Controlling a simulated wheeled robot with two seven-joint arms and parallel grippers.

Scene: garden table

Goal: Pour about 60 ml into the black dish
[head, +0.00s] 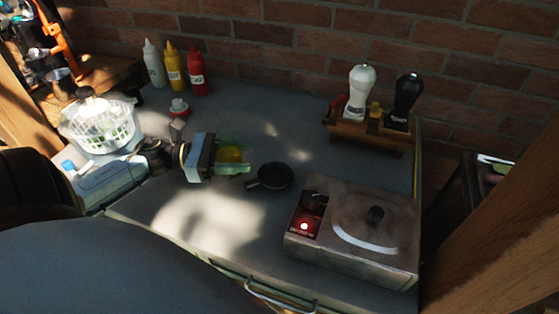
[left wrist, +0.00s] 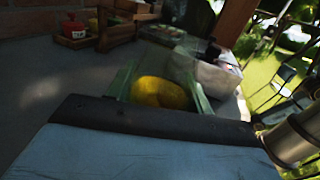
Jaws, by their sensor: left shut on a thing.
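The black dish (head: 275,176) is a small round dark pan with a short handle on the grey tabletop, left of the metal appliance. My left gripper (head: 233,156) is just left of the dish, apart from it in the picture. It is shut on a rounded yellow thing (head: 230,153), framed by pale green, see-through sides. The yellow thing also shows in the left wrist view (left wrist: 160,93), between the green sides. Its lower part is hidden by the gripper body. I cannot tell whether it holds liquid, and no stream shows. My right gripper is not in view.
A metal appliance (head: 352,238) with a lit red light stands at front right. A wooden rack (head: 368,136) holds white and black mills. A salad spinner (head: 98,122) is at left.

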